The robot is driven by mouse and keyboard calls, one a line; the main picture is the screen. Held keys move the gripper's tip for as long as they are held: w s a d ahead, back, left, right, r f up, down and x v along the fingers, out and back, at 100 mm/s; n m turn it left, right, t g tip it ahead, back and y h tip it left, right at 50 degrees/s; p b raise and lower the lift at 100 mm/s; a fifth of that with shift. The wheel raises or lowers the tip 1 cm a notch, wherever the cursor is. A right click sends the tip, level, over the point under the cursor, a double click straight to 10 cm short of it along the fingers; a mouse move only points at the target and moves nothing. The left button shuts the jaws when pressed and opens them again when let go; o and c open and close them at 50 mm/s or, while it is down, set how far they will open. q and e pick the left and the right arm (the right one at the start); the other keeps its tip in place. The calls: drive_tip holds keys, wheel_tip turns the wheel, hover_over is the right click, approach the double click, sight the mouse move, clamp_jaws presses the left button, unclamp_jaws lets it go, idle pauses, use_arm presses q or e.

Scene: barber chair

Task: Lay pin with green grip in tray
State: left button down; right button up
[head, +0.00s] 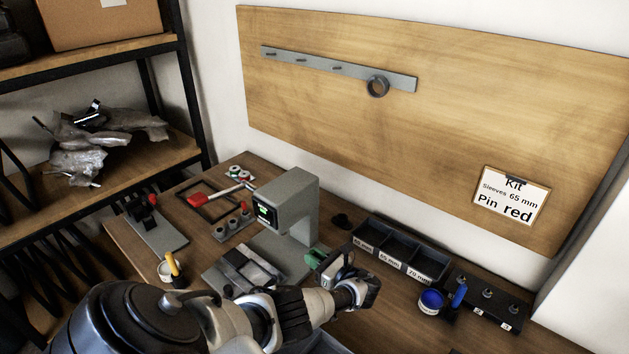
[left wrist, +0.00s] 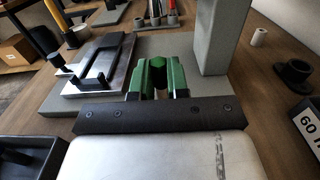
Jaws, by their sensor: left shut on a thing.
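My left gripper (head: 334,263) reaches over the workbench, just right of the grey press-like machine. It is shut on the pin with green grip (head: 312,257). In the left wrist view, green surfaces of the grip (left wrist: 175,78) show at the jaws of the left gripper (left wrist: 158,82). The pin's shaft cannot be made out. A dark tray (left wrist: 52,152) shows at the lower left of the left wrist view, apart from the jaws, with a dark piece in it. My right gripper is in neither view.
The grey machine (head: 292,195) stands close beside the gripper, over a metal plate fixture (head: 243,268). Labelled bins (head: 405,254) stand at the back right, near a blue pot (head: 431,302).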

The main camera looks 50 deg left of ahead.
use_arm(q)
drive_tip(key=shift+f+b, duration=0.8)
drive_tip(key=shift+f, duration=0.8)
drive_tip(key=shift+f, duration=0.2)
drive_tip(key=c, duration=1.1)
unclamp_jaws()
drive_tip(key=shift+r, duration=0.1)
